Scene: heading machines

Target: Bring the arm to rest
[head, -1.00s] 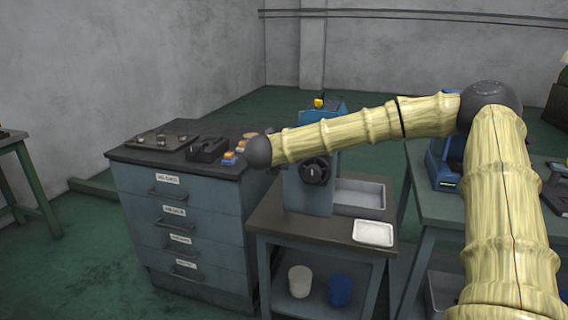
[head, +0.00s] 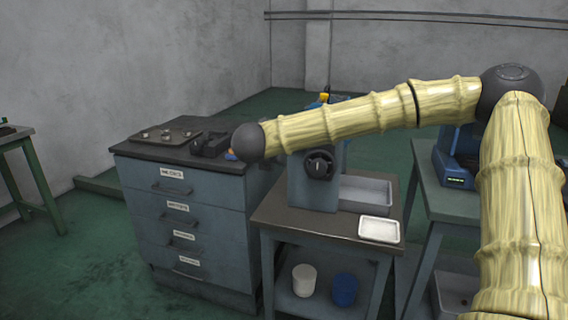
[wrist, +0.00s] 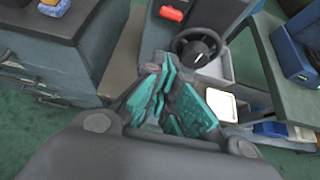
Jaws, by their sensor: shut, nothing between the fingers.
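My arm (head: 350,116) stretches from the right edge to the left across the head view, with a dark round joint at its left end in front of the drawer cabinet's right side. My gripper (wrist: 178,92) is hidden in the head view. In the wrist view its teal-padded fingers are together and empty. They hang in the air above the small machine bench and touch nothing that I can see.
A blue drawer cabinet (head: 185,215) stands at left with a dark plate (head: 165,136) on top. Beside it, a blue machine with a black handwheel (head: 320,164) stands on a bench with a grey bin (head: 366,192) and a white tray (head: 379,229). Green floor is open at left.

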